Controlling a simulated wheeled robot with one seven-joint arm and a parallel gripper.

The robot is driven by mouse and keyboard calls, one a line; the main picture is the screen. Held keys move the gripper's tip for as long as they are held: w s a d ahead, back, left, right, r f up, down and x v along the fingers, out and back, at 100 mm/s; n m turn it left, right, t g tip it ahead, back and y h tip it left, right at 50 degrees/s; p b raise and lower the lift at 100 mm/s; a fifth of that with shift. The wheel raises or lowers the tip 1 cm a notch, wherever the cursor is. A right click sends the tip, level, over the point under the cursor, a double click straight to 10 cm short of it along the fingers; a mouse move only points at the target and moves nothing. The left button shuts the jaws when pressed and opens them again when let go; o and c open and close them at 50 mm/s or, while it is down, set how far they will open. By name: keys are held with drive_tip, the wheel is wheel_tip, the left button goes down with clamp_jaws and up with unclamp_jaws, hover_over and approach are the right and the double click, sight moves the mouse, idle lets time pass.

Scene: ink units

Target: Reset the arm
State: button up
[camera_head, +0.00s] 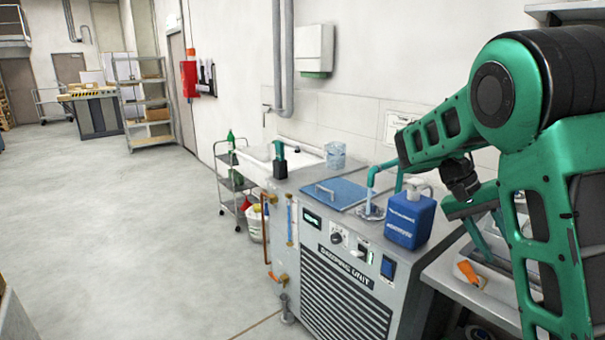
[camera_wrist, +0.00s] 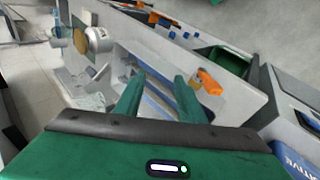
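My green arm (camera_head: 515,95) is bent at the right of the head view, with its wrist (camera_head: 460,178) folded down over the counter. My gripper (camera_head: 484,243) hangs above a pale tray-like holder to the right of the blue bottle, partly hidden behind my own arm. In the wrist view the two green fingers of my gripper (camera_wrist: 157,86) stand well apart with nothing held between them. Pale surfaces with blue-grey bars show beyond the fingers. An orange item (camera_wrist: 209,82) lies just right of the right finger; an orange item (camera_head: 468,271) also shows below my gripper in the head view.
A blue lid (camera_head: 335,193), a green tap (camera_head: 371,178) and a clear beaker (camera_head: 335,155) are further left. The floor (camera_head: 150,240) at left is open.

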drive_tip(key=s+d+f+t+y, duration=0.1)
drive_tip(key=s+d+y, duration=0.1)
drive_tip(key=s, duration=0.5)
drive_tip(key=s+d+t+y, duration=0.1)
drive_tip(key=s+d+y, duration=0.1)
drive_tip(key=s, duration=0.6)
drive_tip(key=s+a+f+t+y, duration=0.1)
drive_tip(key=s+a, duration=0.3)
drive_tip(key=s, duration=0.2)
drive_tip(key=s+a+f+n+t+y, duration=0.1)
drive_tip(key=s+a+f, duration=0.1)
drive_tip(key=s, duration=0.4)
drive_tip(key=shift+a+f+y, duration=0.25)
drive_tip(key=shift+a+y, duration=0.05)
drive_tip(key=shift+a, duration=0.55)
drive_tip(key=shift+w+f, duration=0.25)
drive_tip(key=shift+w, duration=0.35)
